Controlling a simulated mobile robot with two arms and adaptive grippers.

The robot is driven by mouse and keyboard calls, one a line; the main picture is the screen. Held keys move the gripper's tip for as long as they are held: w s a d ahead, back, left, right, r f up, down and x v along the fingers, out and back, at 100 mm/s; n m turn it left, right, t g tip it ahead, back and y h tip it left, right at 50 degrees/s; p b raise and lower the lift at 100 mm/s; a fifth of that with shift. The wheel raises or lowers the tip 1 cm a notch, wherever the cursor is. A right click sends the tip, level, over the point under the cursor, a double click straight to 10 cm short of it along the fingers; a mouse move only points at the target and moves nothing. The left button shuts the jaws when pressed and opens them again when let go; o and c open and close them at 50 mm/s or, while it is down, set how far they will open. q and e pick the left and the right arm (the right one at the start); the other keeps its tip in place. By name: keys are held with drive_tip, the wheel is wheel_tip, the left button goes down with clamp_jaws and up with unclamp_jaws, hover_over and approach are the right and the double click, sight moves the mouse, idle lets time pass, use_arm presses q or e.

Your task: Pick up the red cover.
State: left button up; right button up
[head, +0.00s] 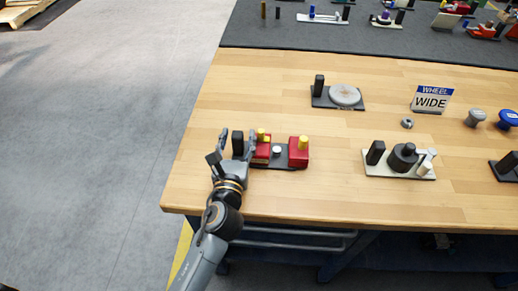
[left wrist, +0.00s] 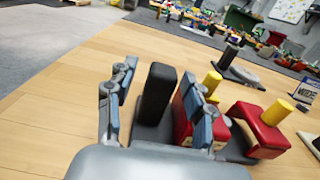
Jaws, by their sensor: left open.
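Two red pieces with yellow knobs stand on a dark base plate (head: 280,165) near the table's front left; I cannot tell which is the red cover. The left red piece (head: 261,153) is partly hidden by my left gripper (head: 234,146), and the right red piece (head: 299,153) is clear of it. A black post (head: 238,142) stands at the plate's left end. In the left wrist view my open gripper (left wrist: 162,74) has the black post (left wrist: 158,95) between or just beyond its fingers. Its right finger overlaps the left red piece (left wrist: 183,110); contact is unclear. The right red piece (left wrist: 260,129) stands farther right.
A round grey disc (head: 345,95) on a plate stands behind. A white plate with black parts (head: 399,165) is to the right. A WHEEL WIDE sign (head: 431,99), grey knob (head: 475,117) and blue knob (head: 508,118) stand farther right. The table (head: 210,105) is bare at left.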

use_arm(q)
drive_tip(key=shift+c, duration=0.4)
clamp_jaws()
drive_tip(key=shift+r, duration=0.1)
wheel_tip(320, 180, up, 9)
drive_tip(key=shift+w+f, duration=0.1)
drive_tip(key=shift+f, duration=4.05)
